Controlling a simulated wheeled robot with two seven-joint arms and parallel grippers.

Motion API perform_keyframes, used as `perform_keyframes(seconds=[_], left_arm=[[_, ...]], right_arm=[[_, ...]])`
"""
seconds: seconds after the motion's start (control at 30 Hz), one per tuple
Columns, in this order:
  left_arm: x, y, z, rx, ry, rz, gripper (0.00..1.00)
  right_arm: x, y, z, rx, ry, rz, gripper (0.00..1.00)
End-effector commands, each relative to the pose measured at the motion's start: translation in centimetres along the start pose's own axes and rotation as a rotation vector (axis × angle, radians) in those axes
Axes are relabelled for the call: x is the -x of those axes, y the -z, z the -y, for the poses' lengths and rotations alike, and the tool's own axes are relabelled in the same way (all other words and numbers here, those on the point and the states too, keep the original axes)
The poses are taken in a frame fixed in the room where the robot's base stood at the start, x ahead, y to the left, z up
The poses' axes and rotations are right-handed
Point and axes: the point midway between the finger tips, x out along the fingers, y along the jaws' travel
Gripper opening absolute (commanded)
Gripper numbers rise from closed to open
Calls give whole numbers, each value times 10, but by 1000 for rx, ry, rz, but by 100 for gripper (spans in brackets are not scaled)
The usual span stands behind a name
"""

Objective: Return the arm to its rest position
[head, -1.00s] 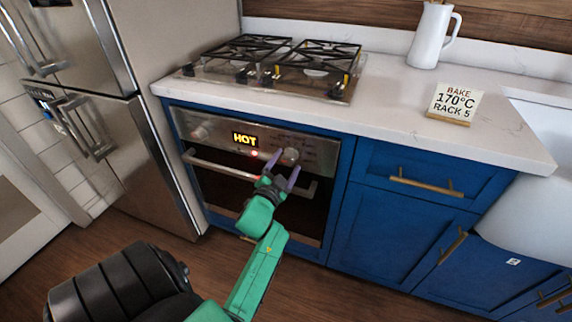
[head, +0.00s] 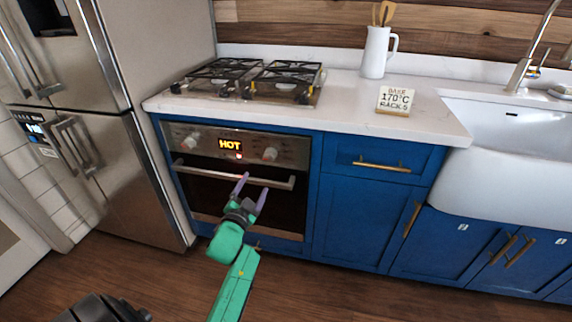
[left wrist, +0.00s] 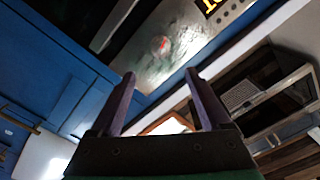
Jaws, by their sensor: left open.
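My left gripper (head: 252,192) is open and empty, in front of the oven (head: 240,185) in the head view. Its two purple-grey fingers point up toward the oven handle (head: 235,172); I cannot tell the exact gap between them. In the left wrist view the open fingers (left wrist: 165,100) have nothing between them. The oven door is closed and its display (head: 230,145) reads HOT, with a small red light below it. An oven knob (left wrist: 160,44) shows beyond the fingers in the left wrist view. My right gripper is not in view.
A cooktop (head: 250,82) sits on the white counter (head: 345,110). A sign (head: 395,100) reads BAKE 170°C RACK 5, near a white pitcher (head: 376,52) holding utensils. A sink (head: 515,135) is at right, a steel fridge (head: 125,190) at left. Wooden floor (head: 330,290) is open in front.

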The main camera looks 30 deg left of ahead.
Motion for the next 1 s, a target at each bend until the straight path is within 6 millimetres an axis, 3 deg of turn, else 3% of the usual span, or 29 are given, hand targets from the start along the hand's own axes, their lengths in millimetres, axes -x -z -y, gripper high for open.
perform_keyframes(seconds=[0.17,0.23,0.27,0.37,0.43,0.5,0.57,0.7,0.8,0.9,1.0], left_arm=[[0,-1,-2,2,-4,3,80],[1,-6,-13,15,-35,23,80],[2,-12,-23,26,-60,42,80],[15,-44,-77,84,-196,148,80],[40,-77,-125,129,-318,259,80],[77,-111,-171,167,-434,380,80],[116,-139,-203,191,-524,488,80],[226,-199,-250,215,-699,753,80],[312,-234,-259,206,-792,943,80],[382,-259,-254,188,-847,1094,80],[420,-272,-247,172,-873,1179,80]], right_arm=[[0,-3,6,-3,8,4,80],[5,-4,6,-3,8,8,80],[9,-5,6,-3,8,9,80],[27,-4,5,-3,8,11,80],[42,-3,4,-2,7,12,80],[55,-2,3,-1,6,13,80],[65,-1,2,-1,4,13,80],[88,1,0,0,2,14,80],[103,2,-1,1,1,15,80],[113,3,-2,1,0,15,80],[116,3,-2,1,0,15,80]])
